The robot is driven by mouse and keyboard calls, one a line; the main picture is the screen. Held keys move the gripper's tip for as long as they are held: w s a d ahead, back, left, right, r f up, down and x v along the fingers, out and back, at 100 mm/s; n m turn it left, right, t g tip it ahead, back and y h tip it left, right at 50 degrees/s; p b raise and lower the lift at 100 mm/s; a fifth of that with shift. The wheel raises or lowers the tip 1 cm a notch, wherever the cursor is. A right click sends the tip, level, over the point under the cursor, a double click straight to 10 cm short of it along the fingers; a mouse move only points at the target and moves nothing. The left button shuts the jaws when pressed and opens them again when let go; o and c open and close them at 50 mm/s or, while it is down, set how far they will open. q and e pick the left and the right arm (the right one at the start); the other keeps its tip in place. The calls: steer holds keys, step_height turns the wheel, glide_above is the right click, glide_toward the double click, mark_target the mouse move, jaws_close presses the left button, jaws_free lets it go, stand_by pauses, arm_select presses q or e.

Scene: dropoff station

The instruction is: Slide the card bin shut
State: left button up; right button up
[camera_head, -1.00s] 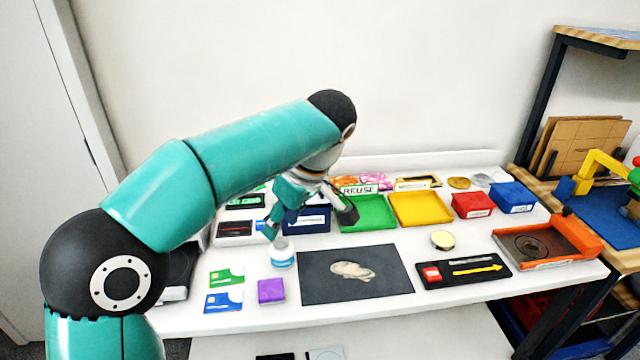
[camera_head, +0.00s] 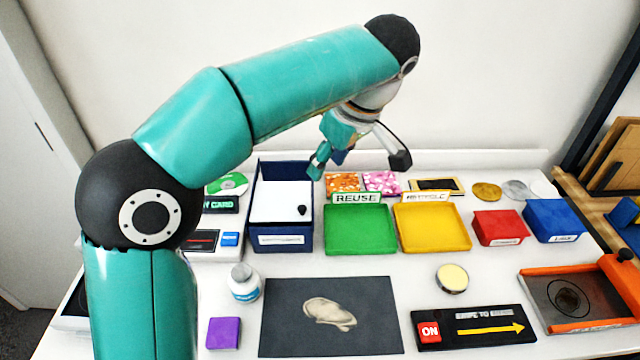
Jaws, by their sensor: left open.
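The likely card bin (camera_head: 282,240) is a dark blue box at the back left of the table, with a label I cannot read on its front. A white panel with a small black knob (camera_head: 302,210) shows inside its raised walls; I cannot tell how far the panel is shut. My left gripper (camera_head: 358,162) is open and empty. It hangs to the right of the bin's back end, above the patterned orange and pink pieces, with its left finger near the bin's back right corner. It appears apart from the bin. My right gripper is not in view.
A green tray (camera_head: 360,248) marked REUSE stands right of the bin, then a yellow tray (camera_head: 432,247). A green-lettered CARD sign (camera_head: 221,204) is at the left, partly behind my arm.

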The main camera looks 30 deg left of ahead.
mark_target(302, 208)
arm_select(q)
steer(key=x, duration=1.7)
steer(key=shift+w+a+r, duration=0.15)
steer(key=shift+a, duration=0.2)
jaws_close()
